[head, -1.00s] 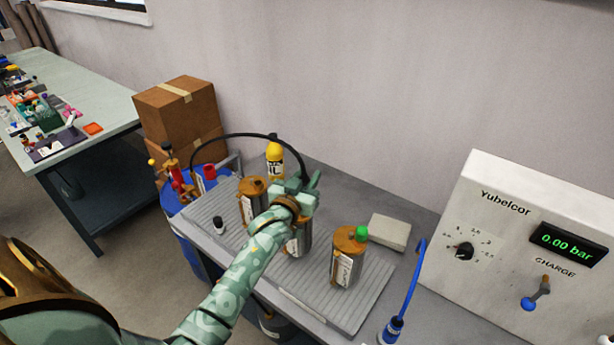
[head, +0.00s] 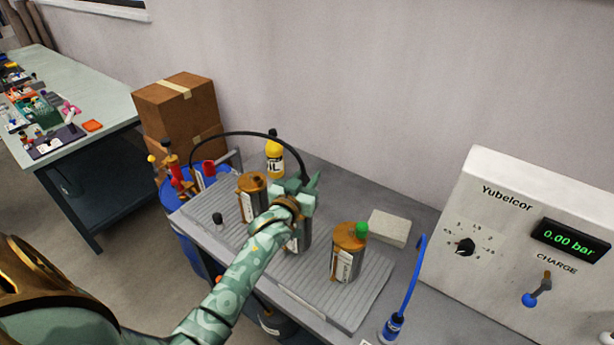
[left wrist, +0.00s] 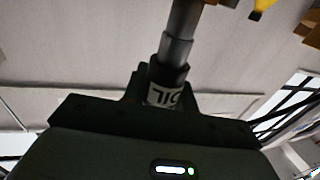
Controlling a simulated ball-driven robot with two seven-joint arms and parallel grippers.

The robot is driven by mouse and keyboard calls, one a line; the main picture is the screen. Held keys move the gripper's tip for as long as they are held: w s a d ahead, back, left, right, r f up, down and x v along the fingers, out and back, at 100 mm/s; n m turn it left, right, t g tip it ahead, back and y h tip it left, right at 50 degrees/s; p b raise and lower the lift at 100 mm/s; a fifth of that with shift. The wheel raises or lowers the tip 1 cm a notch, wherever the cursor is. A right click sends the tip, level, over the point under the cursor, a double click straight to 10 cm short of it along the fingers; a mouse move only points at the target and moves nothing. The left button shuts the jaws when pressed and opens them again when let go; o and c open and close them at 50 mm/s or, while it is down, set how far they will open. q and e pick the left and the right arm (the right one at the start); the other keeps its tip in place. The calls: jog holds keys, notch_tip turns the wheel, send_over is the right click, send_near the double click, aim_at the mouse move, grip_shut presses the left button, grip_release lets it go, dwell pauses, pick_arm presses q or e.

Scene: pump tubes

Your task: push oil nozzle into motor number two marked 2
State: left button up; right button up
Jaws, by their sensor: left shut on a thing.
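The black oil nozzle (left wrist: 176,50) with a white label reading OIL is held in my left gripper (head: 294,195). The gripper is shut on it, and the fingers (left wrist: 150,90) close around the label. In the left wrist view the nozzle's far end meets a brownish part at the top edge; whether it is inserted I cannot tell. In the head view the gripper is over the middle motor (head: 302,238), hiding its top and most of its label. The left motor (head: 254,205) and right motor (head: 346,262) stand on either side. I cannot read a number 2. My right gripper is not in view.
A black hose (head: 235,135) arcs to my gripper from the red pump on a blue drum (head: 186,235). A yellow oil bottle (head: 275,160) stands behind. The right motor has a green cap (head: 361,229). A blue-hosed nozzle (head: 392,327) and the gauge box (head: 500,255) are at right.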

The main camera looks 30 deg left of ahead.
pick_arm(q)
jog(key=shift+f+b, duration=0.6)
jog(key=shift+f, duration=0.45)
jog(key=o, duration=1.1)
jog(key=shift+s, duration=0.15)
jog(key=s+d+p, duration=0.1)
jog(key=s+d, duration=0.1)
jog(key=s, duration=1.4)
jog(key=shift+d+p, duration=0.2)
jog(key=shift+p, duration=0.1)
